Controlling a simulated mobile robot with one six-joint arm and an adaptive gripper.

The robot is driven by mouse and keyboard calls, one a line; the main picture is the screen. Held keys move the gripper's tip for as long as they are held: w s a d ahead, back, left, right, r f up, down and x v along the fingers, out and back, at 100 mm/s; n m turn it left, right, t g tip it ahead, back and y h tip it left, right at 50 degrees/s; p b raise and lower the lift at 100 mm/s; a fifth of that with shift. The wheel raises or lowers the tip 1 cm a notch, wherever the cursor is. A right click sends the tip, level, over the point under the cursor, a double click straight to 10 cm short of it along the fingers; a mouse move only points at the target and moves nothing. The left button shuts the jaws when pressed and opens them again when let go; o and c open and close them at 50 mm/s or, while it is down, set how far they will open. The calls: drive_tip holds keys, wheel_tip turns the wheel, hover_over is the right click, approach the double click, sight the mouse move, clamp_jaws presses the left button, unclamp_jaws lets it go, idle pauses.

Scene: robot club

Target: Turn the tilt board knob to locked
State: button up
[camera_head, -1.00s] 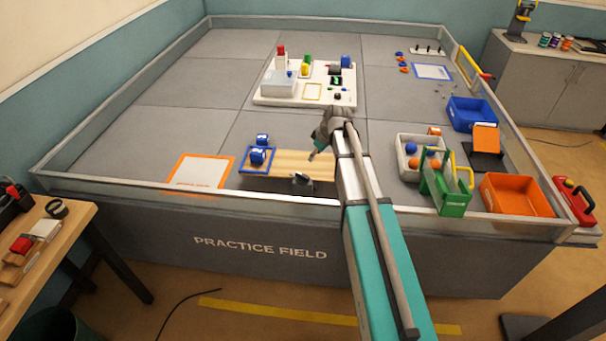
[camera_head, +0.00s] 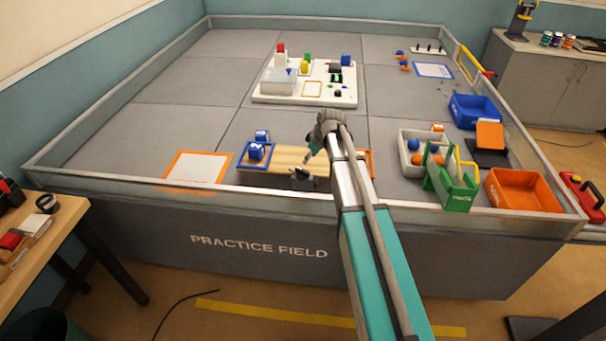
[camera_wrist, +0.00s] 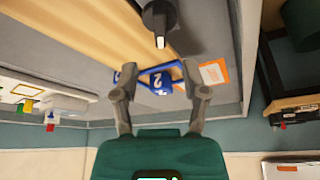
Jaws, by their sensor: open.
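The tilt board (camera_head: 285,158) is a wooden plank with a blue-framed left end and an orange right end, near the front wall of the field. Its dark knob (camera_head: 302,181) is at the plank's front edge. In the wrist view the knob (camera_wrist: 158,18) shows at the top, with a pale pointer mark facing down the picture. My gripper (camera_head: 309,157) is above the plank, close to the knob. Its fingers (camera_wrist: 159,70) are spread and empty in the wrist view, with the knob beyond their tips.
An orange-bordered mat (camera_head: 198,168) lies left of the board. The clear front wall (camera_head: 130,183) runs in front of it. A white tray (camera_head: 407,165) with balls and a green carrier (camera_head: 450,190) stand to the right. A white panel (camera_head: 290,98) with small objects is behind.

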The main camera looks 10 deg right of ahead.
sight(303, 170)
drive_tip(key=shift+b+x, duration=3.4)
drive_tip(key=shift+x, duration=0.6)
clamp_jaws()
